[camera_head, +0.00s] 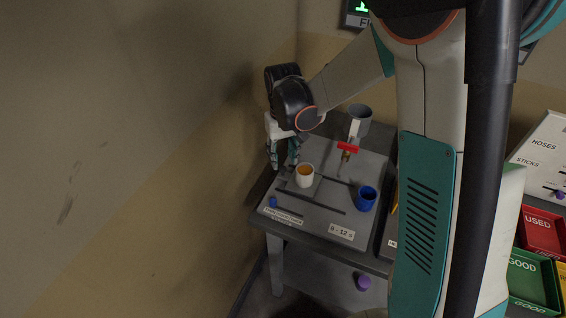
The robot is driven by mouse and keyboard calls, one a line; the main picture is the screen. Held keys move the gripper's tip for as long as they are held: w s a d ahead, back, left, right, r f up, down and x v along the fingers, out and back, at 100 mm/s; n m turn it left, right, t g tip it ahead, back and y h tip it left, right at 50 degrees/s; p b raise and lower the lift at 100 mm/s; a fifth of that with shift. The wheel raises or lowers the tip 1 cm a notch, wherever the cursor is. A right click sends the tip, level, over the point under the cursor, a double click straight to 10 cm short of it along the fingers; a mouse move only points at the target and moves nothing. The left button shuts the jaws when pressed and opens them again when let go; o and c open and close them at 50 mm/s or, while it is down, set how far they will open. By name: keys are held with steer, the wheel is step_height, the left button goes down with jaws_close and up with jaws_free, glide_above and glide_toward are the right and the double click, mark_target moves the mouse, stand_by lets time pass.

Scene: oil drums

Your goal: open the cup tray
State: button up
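A white cup (305,181) with orange-brown contents stands upright on a grey slotted surface (325,207) on top of the grey table. The cup tray is not clearly distinct; a grey plate seems to lie under and around the cup. My gripper (284,166) points down at the table's left back edge, left of and slightly behind the white cup. Its teal fingers look spread apart with nothing seen between them. I cannot tell whether a fingertip touches the table or the tray.
A blue cup (366,198) stands to the right. A small blue knob (273,202) sits at the front left. A red-handled tap (348,148) and a grey container (359,119) are behind. A wall closes the left side. Red (541,232) and green (531,281) bins stand right.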

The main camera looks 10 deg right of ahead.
step_height(320, 180, up, 8)
steer(key=shift+f, duration=0.15)
stand_by(0.5)
steer(key=s+d+r+t, duration=0.2)
steer(key=s+r, duration=0.1)
steer(key=s, duration=0.4)
steer(key=s+d+r+m+t, duration=0.1)
steer(key=s+d+r+t, duration=0.1)
steer(key=s, duration=0.5)
steer(key=s+d+r+t, duration=0.3)
steer(key=s+r, duration=0.1)
steer(key=s, duration=0.3)
steer(key=shift+d+m+b, duration=0.15)
steer(key=shift+m+b, duration=0.15)
steer(key=shift+m, duration=0.1)
